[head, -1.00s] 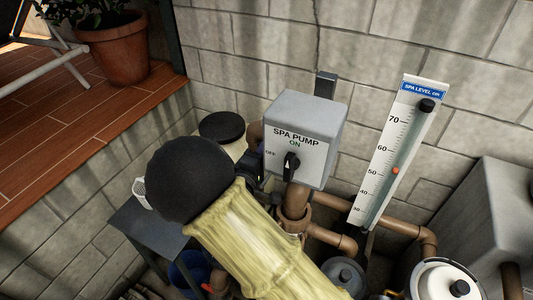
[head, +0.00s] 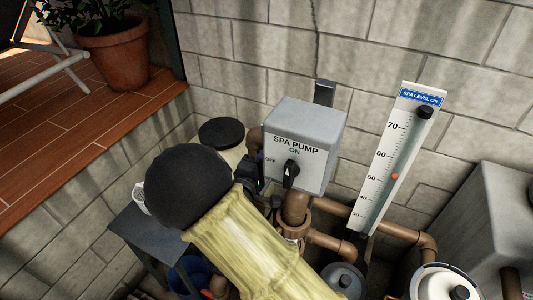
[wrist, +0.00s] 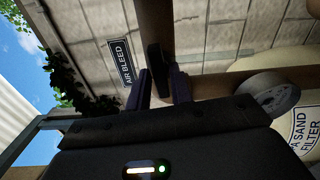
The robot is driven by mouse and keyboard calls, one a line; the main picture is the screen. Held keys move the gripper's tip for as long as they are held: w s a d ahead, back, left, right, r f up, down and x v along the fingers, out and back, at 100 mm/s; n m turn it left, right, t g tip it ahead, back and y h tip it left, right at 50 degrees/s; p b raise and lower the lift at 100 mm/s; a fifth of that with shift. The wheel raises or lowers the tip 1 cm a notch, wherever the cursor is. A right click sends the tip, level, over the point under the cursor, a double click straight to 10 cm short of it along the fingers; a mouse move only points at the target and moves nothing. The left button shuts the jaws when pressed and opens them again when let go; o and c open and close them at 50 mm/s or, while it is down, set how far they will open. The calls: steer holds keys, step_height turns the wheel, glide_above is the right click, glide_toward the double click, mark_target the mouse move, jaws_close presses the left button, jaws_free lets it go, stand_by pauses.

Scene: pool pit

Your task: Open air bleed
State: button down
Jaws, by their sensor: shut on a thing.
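In the wrist view, a dark upright "AIR BLEED" label (wrist: 121,61) is on the block wall, left of a brown pipe (wrist: 154,22). My gripper (wrist: 163,78) is in front of that pipe, its two dark fingers closed on a narrow black handle (wrist: 156,62). The handle lies between the fingers and sticks out past their tips. Which way the valve is turned cannot be told. In the head view my arm hides most of the gripper and the handle, left of the spa pump box.
A grey "SPA PUMP" switch box (head: 306,140) is right of my arm. A spa level gauge (head: 396,165) stands further right. Brown pipes (head: 335,243) run below. In the wrist view a sand filter (wrist: 300,125) with a grey round fitting (wrist: 268,93) is at right.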

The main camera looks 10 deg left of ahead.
steer(key=n+p, duration=0.5)
steer(key=n, duration=0.3)
steer(key=n+p, duration=0.6)
steer(key=n, duration=0.3)
steer(key=shift+s+f, duration=0.15)
steer(key=c, duration=1.3)
jaws_free()
steer(key=shift+p+v, duration=0.35)
steer(key=shift+v, duration=3.15)
